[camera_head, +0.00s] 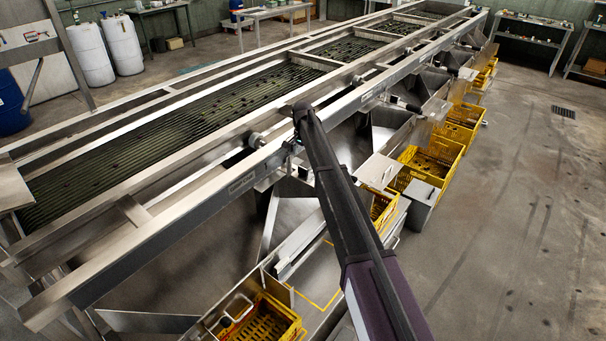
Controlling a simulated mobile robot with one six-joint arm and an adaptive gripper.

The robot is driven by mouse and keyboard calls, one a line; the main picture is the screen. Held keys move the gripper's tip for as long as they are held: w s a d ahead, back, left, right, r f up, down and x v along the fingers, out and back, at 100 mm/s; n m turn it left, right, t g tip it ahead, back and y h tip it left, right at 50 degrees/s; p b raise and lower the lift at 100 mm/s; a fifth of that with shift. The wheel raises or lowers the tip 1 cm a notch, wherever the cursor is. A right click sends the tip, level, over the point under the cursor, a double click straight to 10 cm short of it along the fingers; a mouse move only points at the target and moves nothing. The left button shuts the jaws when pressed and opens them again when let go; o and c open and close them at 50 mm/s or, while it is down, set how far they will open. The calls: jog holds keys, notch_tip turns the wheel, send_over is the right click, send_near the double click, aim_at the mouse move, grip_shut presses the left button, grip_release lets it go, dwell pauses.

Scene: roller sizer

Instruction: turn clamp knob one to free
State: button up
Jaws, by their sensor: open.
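The roller sizer (240,183) is a long steel machine with a bed of dark parallel rollers. My arm reaches up from the bottom of the view to its near side rail. My gripper (292,145) is at the rail, small and mostly hidden by my own wrist; it is open. A round knob-like fitting (255,141) sits on the inner side of the rail, just left of my gripper. A similar fitting (357,80) is farther along the frame. I cannot tell which is clamp knob one; it may be hidden behind my wrist.
Steel chutes (290,220) slope down below the rail. Yellow crates (440,150) stand along the right side, with another crate (262,322) at the bottom. White barrels (122,42) and a workbench (265,14) are behind. The concrete floor (520,220) at right is clear.

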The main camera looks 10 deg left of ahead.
aim_at(303, 168)
jog(key=shift+f+b, duration=3.2)
jog(key=shift+f, duration=0.25)
jog(key=shift+c, duration=0.2)
jog(key=c, duration=1.1)
